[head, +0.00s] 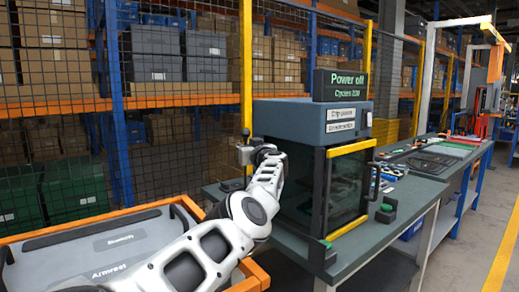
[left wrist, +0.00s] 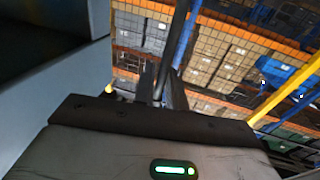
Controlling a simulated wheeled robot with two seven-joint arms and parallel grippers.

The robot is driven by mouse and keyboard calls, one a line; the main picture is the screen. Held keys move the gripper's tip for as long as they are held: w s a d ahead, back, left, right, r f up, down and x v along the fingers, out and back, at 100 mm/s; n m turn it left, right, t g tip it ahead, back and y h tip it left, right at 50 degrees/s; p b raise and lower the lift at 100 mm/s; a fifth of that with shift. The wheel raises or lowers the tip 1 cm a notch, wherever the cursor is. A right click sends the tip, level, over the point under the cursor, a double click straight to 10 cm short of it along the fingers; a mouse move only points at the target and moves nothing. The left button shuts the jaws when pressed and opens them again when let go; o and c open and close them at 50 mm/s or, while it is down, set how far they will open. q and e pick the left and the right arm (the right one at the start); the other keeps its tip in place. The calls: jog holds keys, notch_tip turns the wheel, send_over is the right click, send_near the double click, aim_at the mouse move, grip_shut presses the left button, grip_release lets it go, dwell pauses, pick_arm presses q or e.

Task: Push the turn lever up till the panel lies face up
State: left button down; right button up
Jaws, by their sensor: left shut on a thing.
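My left gripper (head: 250,155) is raised beside the left side of the grey cabinet, above the right end of the orange frame. In the left wrist view its dark fingers (left wrist: 160,88) are close together around a thin dark bar, which appears to be the turn lever (left wrist: 162,75). Most of the lever is hidden in the head view. The grey panel (head: 60,262) lies in the orange frame (head: 100,222) at the lower left, its "Armrest" lettering showing. It looks slightly sloped; my arm covers its right part. My right gripper is not in view.
The grey cabinet (head: 300,112) with a dark glass door (head: 346,185) and a "Power off" sign (head: 340,85) stands on a green-grey bench (head: 400,205), close to my left gripper. A mesh fence with a yellow post (head: 246,60) is behind. Free floor (head: 470,235) lies to the right.

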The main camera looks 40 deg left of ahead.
pick_arm(q)
jog(key=shift+a, duration=0.65)
jog(key=shift+s+r, duration=0.1)
jog(key=shift+r, duration=0.05)
